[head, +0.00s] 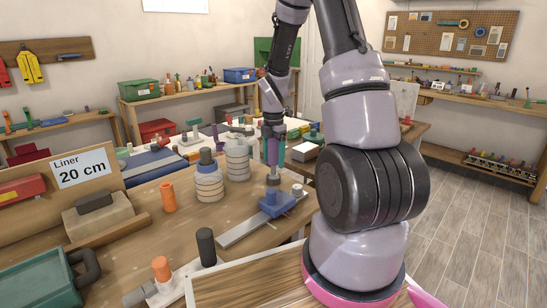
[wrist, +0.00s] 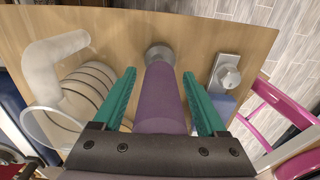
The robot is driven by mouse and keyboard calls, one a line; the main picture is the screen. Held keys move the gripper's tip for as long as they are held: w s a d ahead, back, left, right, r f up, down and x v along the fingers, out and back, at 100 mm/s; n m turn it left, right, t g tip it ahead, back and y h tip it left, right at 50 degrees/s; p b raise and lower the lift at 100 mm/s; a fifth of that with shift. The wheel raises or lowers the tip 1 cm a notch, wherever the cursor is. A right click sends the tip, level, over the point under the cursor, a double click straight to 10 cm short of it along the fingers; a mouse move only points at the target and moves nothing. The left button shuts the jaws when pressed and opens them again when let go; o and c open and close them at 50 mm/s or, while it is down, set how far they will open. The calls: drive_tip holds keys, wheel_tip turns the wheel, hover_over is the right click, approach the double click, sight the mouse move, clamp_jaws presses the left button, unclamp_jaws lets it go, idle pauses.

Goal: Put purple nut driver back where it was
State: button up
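The purple nut driver (wrist: 162,100) stands upright, its thick handle between my gripper's teal fingers in the wrist view. Its lower end is at a round grey metal piece (wrist: 158,54) over the wooden bench. My gripper (wrist: 160,75) reaches down around the handle, with a narrow gap showing on each side, so it looks open. In the head view my gripper (head: 273,160) points down at the bench, and the purple handle shows partly behind the fingers. Whether the lower end touches the bench is unclear.
A blue block (head: 275,205) and a flat metal strip (head: 245,228) lie just in front. Ringed pale jars (head: 208,182) stand to the left, with an orange cylinder (head: 168,197). A "Liner 20 cm" sign (head: 82,169) stands left.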

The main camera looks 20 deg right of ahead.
wheel_tip(320, 180, up, 12)
drive_tip(key=shift+r, duration=0.25)
drive_tip(key=s+a+r+m+t+y, duration=0.1)
drive_tip(key=s+a+r+m+t, duration=0.2)
drive_tip(key=s+r+m, duration=0.6)
drive_tip(key=s+a+r+m+t+y, duration=0.1)
drive_tip(key=s+a+r+m+t, duration=0.3)
drive_tip(key=s+r+m, duration=0.5)
drive_tip(key=s+a+m, duration=0.1)
drive_tip(key=s+m, duration=0.2)
drive_tip(key=m, duration=0.5)
drive_tip(key=shift+s+m, duration=0.3)
drive_tip(key=shift+s, duration=0.1)
drive_tip(key=shift+r, duration=0.1)
